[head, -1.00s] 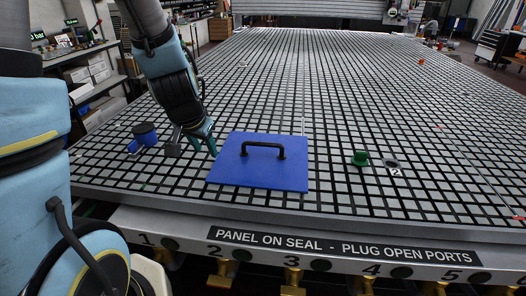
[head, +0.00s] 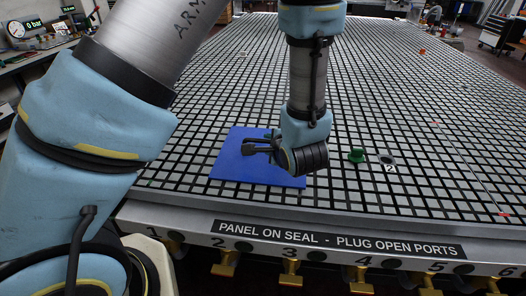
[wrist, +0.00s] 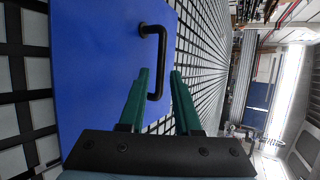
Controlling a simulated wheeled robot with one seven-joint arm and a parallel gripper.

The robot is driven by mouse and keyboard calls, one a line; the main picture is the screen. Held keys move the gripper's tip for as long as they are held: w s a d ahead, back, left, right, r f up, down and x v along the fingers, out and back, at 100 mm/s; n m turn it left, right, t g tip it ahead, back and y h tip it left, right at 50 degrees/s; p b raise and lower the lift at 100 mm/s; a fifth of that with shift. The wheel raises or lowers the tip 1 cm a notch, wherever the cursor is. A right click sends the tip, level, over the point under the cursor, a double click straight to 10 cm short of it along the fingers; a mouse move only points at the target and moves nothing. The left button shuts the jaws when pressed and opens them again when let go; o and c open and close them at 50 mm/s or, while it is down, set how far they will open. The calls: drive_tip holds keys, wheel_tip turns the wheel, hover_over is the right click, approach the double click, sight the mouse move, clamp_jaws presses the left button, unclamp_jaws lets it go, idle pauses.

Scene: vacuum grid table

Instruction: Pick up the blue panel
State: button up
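The blue panel (head: 229,163) lies flat on the grid table, with its right part hidden behind my wrist in the head view. Its black handle shows partly at the left of my wrist. In the wrist view the panel (wrist: 95,70) fills the left side, and its black handle (wrist: 163,55) stands up from it. My gripper (wrist: 159,72) is open, its two green fingers apart. The near end of the handle shows in the gap between the fingers; whether they touch it, I cannot tell.
The grid table (head: 400,110) is mostly bare. A green plug (head: 356,155) and a dark open port (head: 387,160) sit to the right of the panel. The front edge carries a label (head: 340,240) and brass valves below.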

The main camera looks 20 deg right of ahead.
sight(263, 141)
drive_tip(key=shift+p+x, duration=0.9)
drive_tip(key=shift+x, duration=2.55)
drive_tip(key=shift+d, duration=0.15)
drive_tip(key=shift+c, duration=0.3)
clamp_jaws()
drive_tip(key=shift+r, duration=0.1)
